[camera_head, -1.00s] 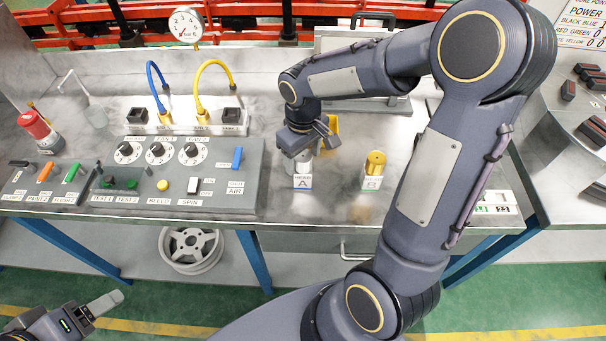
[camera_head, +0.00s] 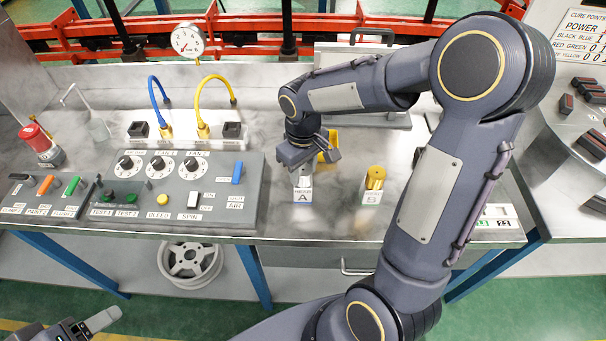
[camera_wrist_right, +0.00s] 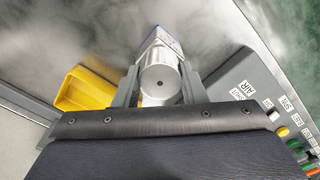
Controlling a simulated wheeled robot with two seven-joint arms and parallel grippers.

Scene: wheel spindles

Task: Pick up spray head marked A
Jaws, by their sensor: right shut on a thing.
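The spray head marked A is a silver cylinder (camera_head: 303,180) standing behind a white label block (camera_head: 303,196) with the letter A on the bench. In the right wrist view its round grey end with a small dark hole (camera_wrist_right: 160,84) faces me. My right gripper (camera_head: 304,166) is over it, with its fingers (camera_wrist_right: 158,76) shut on its two sides. I cannot tell whether its base touches the bench.
A yellow holder (camera_head: 329,146) stands just behind my right gripper; it also shows in the wrist view (camera_wrist_right: 84,88). A control panel (camera_head: 222,170) with knobs and switches lies to the left. Blue and yellow hoses (camera_head: 218,78) rise behind it. Bench space between A and B is clear.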

